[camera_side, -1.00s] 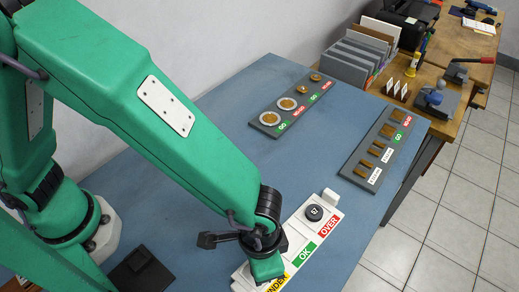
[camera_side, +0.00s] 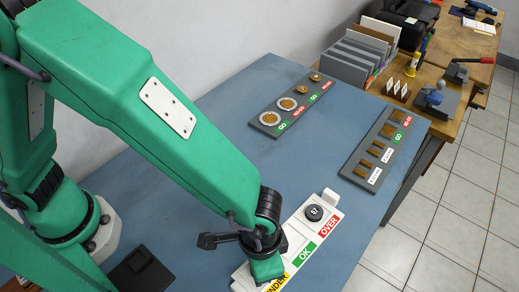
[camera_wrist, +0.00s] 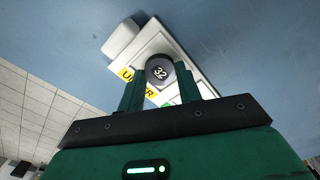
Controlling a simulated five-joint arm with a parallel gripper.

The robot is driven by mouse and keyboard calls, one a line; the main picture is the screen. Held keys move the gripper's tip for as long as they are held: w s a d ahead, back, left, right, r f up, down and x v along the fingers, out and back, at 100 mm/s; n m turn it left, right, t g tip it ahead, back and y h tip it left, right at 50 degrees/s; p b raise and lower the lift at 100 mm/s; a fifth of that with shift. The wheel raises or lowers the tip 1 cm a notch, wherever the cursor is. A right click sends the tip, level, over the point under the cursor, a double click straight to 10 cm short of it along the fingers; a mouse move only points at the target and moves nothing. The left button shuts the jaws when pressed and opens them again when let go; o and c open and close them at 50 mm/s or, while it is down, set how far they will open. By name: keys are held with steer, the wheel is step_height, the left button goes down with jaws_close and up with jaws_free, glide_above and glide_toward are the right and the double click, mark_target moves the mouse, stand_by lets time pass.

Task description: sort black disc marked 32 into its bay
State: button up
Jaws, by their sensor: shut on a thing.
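The black disc marked 32 (camera_wrist: 160,70) is between the two green fingertips of my gripper (camera_wrist: 160,76) in the wrist view, and the gripper is shut on it. The disc is over the white tray's yellow UNDER (camera_wrist: 130,77) end; whether it touches the tray I cannot tell. In the side view my gripper (camera_side: 266,272) is low at the near end of the white tray (camera_side: 322,231) and hides the disc. The tray has yellow UNDER, green OK (camera_side: 303,252) and red OVER (camera_side: 328,226) labels. A black disc marked 17 (camera_side: 315,213) sits by OVER.
Two grey boards with brass parts, one at the back (camera_side: 271,119) and one at the right (camera_side: 350,166), lie on the blue table (camera_side: 225,125). A dark square pad (camera_side: 140,272) lies near my base. The table between is clear.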

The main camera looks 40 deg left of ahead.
steer(key=o, duration=1.1)
steer(key=c, duration=0.5)
steer(key=shift+c, duration=0.2)
steer(key=shift+r, duration=2.25)
steer(key=o, duration=0.6)
steer(key=shift+c, duration=0.2)
